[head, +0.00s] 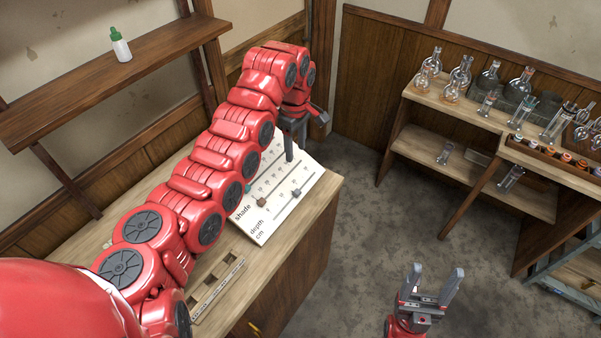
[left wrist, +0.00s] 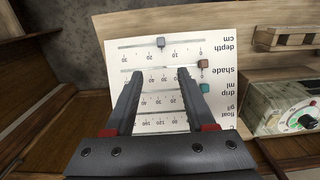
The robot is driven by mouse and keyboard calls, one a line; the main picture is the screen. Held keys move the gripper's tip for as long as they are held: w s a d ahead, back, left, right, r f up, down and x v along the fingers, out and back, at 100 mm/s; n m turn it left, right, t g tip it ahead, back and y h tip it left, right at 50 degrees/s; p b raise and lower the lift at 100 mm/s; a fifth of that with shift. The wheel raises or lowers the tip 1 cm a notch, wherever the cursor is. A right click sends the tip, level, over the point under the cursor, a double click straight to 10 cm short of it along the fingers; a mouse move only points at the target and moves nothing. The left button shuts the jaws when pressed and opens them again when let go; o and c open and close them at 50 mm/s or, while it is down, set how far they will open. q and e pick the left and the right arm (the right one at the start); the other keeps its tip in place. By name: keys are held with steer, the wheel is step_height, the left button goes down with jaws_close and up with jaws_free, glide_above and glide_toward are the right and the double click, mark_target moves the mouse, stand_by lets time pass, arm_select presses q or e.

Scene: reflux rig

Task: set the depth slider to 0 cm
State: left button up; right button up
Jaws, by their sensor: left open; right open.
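The white slider board (head: 262,232) lies on the wooden bench; it also shows in the left wrist view (left wrist: 105,28). Its depth slider has a grey knob (head: 297,193), around mid-track, away from the 0 end beside the "depth cm" label. In the left wrist view this knob (left wrist: 160,42) has the 0 mark to its right. My left gripper (head: 290,150) is over the board, open and empty. In the left wrist view its fingertips (left wrist: 159,72) are near the shade row, short of the depth knob. My right gripper (head: 430,288) is open and empty above the floor.
On the board, a brown shade knob (left wrist: 203,63) and a teal drip knob (left wrist: 205,87) sit near the right ends of their tracks. A device with a dial (left wrist: 296,121) stands right of the board. Glassware shelves (head: 470,110) stand at the right, away from the bench.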

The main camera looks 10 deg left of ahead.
arm_select(q)
steer(key=b, duration=0.2)
glide_above(296, 190)
step_height(296, 190, down, 12)
steer(key=shift+d+r, duration=0.1)
steer(key=shift+r, duration=0.1)
steer(key=shift+s+f+p, duration=0.15)
steer(key=shift+f+p, duration=0.25)
steer(key=shift+p, duration=0.4)
step_height(296, 190, down, 3)
steer(key=shift+r+p, duration=0.1)
steer(key=shift+p, duration=0.25)
steer(key=shift+f, duration=0.85)
jaws_close()
